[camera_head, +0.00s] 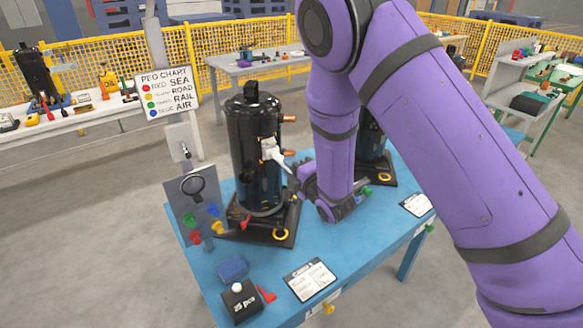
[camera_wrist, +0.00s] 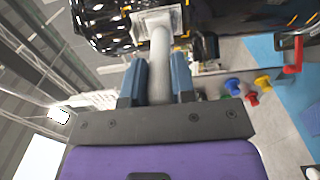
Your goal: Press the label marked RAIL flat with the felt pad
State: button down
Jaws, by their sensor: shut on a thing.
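My gripper (camera_wrist: 158,85) is shut on the pale grey round handle (camera_wrist: 160,65) of the felt pad. The pad's square light head (camera_wrist: 156,22) is at the side of the shiny black compressor (camera_wrist: 225,18); contact is not certain. In the head view, the white pad (camera_head: 271,150) shows against the front compressor (camera_head: 245,150), on its right side, with my gripper (camera_head: 291,172) below and to the right of it. I cannot make out a label marked RAIL on the compressor; the pad may hide it.
The compressor stands on a blue table (camera_head: 208,268) beside a grey board with coloured pegs (camera_head: 196,222). The peg chart (camera_head: 167,93) gives RAIL a green dot. A black box (camera_head: 240,303), a blue block (camera_head: 233,269) and a card (camera_head: 311,280) lie in front. Another compressor (camera_head: 374,165) stands behind my arm.

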jog(key=v, duration=0.3)
jog(key=shift+s+d, duration=0.1)
jog(key=shift+s, duration=0.05)
dwell(0.4)
jog(key=shift+f, duration=0.1)
jog(key=shift+w+a+f, duration=0.35)
jog(key=shift+w+f, duration=0.1)
jog(key=shift+w, duration=0.1)
jog(key=shift+w+a+f, duration=0.35)
jog(key=shift+w+f, duration=0.1)
jog(key=shift+w, duration=0.1)
jog(key=shift+w+a, duration=0.3)
jog(key=shift+w, duration=0.05)
dwell(1.0)
